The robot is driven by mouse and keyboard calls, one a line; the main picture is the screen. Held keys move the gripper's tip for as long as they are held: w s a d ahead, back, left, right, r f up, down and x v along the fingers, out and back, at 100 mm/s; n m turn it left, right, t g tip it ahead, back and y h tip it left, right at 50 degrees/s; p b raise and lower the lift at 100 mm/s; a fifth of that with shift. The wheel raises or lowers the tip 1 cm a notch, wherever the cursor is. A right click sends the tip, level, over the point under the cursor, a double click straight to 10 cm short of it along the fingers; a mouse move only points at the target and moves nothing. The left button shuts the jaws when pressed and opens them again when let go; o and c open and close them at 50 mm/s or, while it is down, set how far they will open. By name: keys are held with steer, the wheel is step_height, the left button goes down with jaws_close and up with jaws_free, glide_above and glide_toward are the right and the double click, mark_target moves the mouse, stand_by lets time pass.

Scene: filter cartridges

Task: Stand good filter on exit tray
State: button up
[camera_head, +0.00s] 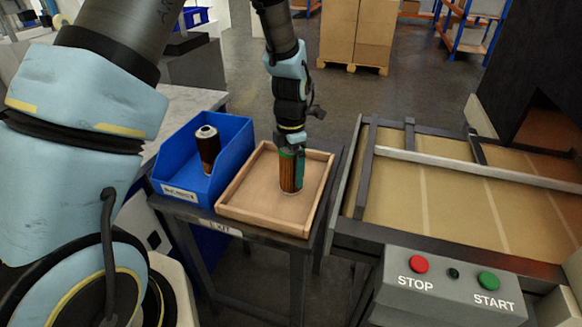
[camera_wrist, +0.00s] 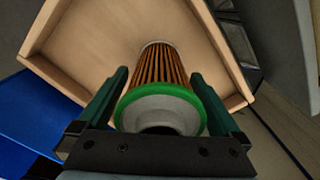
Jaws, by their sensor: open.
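A filter (camera_head: 290,173) with brown pleats and a green end ring stands upright on the wooden exit tray (camera_head: 262,222). In the wrist view the filter (camera_wrist: 162,72) has its green ring toward the camera and its far end on the floor of the tray (camera_wrist: 100,50). My gripper (camera_head: 297,150) is above the filter, pointing down. In the wrist view its two dark green fingers (camera_wrist: 160,98) are open, one on each side of the filter, with a gap showing beside the pleats.
A blue bin (camera_head: 176,150) left of the tray holds a dark filter with a pale top (camera_head: 208,148). A conveyor (camera_head: 450,195) and a control box with STOP and START buttons (camera_head: 450,285) stand at the right. Tray floor around the filter is clear.

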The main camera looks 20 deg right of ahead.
step_height(320, 180, up, 12)
steer(key=b, duration=0.3)
steer(key=shift+r, duration=0.15)
steer(key=w+a+m, duration=0.3)
steer(key=a+m, duration=0.5)
steer(key=a, duration=0.7)
steer(key=s+a+m, duration=0.2)
steer(key=a+m, duration=0.3)
steer(key=a, duration=0.3)
steer(key=s+a+m+t, duration=0.1)
steer(key=s+a+m, duration=0.2)
steer(key=a+m, duration=0.3)
steer(key=a+f, duration=0.1)
steer(key=a, duration=0.2)
steer(key=shift+a+m+t, duration=0.2)
steer(key=shift+m+t, duration=0.1)
steer(key=shift+r, duration=0.1)
steer(key=shift+c, duration=0.2)
